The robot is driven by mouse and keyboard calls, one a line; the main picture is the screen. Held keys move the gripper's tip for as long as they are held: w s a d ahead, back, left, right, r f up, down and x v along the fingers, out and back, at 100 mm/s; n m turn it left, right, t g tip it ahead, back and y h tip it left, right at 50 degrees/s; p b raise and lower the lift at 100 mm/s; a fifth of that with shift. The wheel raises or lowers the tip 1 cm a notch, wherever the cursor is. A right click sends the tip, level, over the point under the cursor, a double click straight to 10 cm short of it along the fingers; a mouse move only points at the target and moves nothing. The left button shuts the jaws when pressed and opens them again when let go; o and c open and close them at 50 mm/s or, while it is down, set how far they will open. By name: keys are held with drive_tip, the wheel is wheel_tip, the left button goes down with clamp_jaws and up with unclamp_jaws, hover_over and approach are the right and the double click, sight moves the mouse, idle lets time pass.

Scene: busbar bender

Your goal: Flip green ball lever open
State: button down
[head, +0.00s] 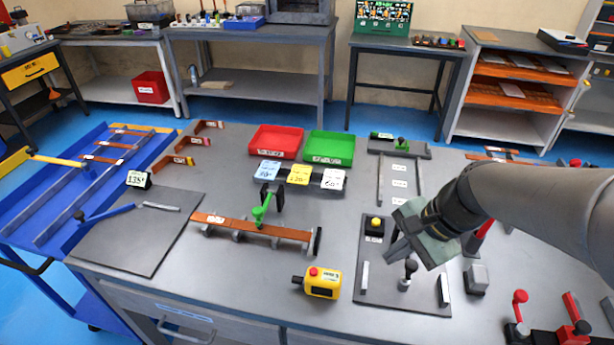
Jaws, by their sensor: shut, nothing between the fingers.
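A green lever (260,211) stands upright on the orange-brown busbar (285,231) in the middle of the table, with a black part behind it. My gripper (394,246) is shut and empty. It is over the dark fixture plate at right, apart from both green pieces and to the right of the busbar. The view is too small to show the lever's exact angle.
The fixture plate (400,298) holds a yellow button box (375,226) and a black-knobbed lever (409,270). A yellow pendant (322,282) lies in front of the busbar. Red (275,141) and green (329,148) trays stand behind. Red-handled levers (520,310) stand at front right.

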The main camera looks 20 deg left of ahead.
sight(265, 206)
drive_tip(key=w+a+f+m+y+b, duration=0.2)
drive_tip(key=a, duration=0.5)
drive_tip(key=w+a+f+m+g+y+b, duration=0.1)
drive_tip(key=w+a+f+m+y+b, duration=0.1)
drive_tip(key=a, duration=0.5)
drive_tip(key=w+a+f+m+g+y+b, duration=0.1)
drive_tip(key=w+a+m+y, duration=0.1)
drive_tip(key=w+a+m, duration=0.2)
drive_tip(key=shift+w+a+f+b, duration=0.15)
drive_tip(key=shift+a+f+b, duration=0.05)
drive_tip(key=shift+a, duration=0.6)
drive_tip(key=shift+w+a+f+b, duration=0.1)
drive_tip(key=shift+a+f+b, duration=0.1)
drive_tip(key=shift+a, duration=0.55)
drive_tip(key=shift+w+a+r+m+y, duration=0.1)
drive_tip(key=shift+w+a+m+y, duration=0.05)
drive_tip(key=shift+a+m+y, duration=0.2)
drive_tip(key=x, duration=1)
drive_tip(key=shift+d, duration=0.1)
